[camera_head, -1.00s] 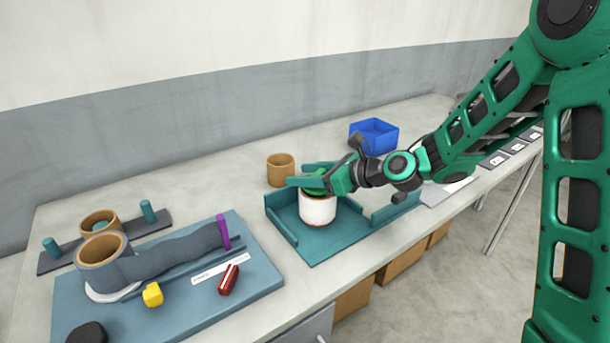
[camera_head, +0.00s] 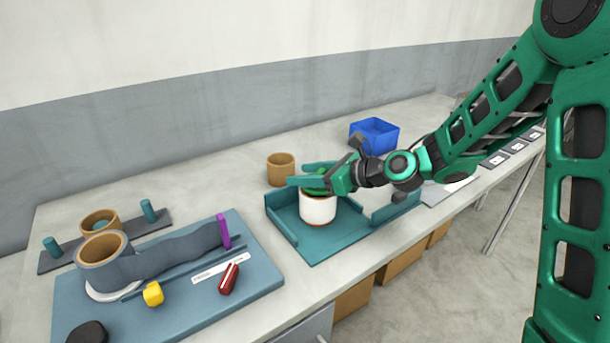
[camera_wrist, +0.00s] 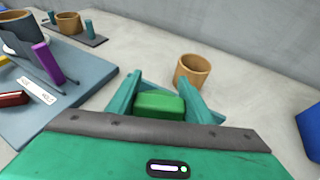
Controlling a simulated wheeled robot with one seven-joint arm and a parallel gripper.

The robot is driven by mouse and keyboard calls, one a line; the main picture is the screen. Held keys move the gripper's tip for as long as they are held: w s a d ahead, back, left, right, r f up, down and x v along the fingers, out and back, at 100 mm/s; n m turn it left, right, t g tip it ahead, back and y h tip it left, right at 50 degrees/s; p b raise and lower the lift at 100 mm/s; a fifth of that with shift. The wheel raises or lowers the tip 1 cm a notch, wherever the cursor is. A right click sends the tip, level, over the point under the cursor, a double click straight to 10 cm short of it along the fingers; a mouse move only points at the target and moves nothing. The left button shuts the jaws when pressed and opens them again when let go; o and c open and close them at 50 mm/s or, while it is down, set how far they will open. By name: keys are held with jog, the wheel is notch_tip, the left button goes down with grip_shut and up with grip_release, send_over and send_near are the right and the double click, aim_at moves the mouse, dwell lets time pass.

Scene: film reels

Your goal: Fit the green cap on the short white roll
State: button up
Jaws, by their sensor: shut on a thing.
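The short white roll (camera_head: 318,210) stands upright in a teal open-sided tray (camera_head: 330,247). The green cap (camera_head: 314,183) is at the top of the roll, partly hidden by my fingers. My gripper (camera_head: 312,176) is shut on the cap from the right side. In the wrist view the cap (camera_wrist: 159,104) sits between my two teal fingers, and the roll is hidden below it. Whether the cap is seated in the roll or just above it I cannot tell.
A brown core (camera_head: 281,169) stands behind the tray, and a blue bin (camera_head: 374,135) behind to the right. At left a blue board (camera_head: 254,273) holds a grey-wrapped roll, a purple pin (camera_head: 223,231), a yellow piece (camera_head: 153,294) and a red piece (camera_head: 228,279).

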jog(key=shift+f, duration=0.55)
jog(key=o, duration=0.8)
jog(key=shift+c, duration=0.2)
jog(key=shift+d, duration=0.1)
jog(key=v, duration=1)
jog(key=shift+s+d+r, duration=0.2)
jog(key=shift+d+r, duration=0.05)
jog(key=shift+d, duration=0.05)
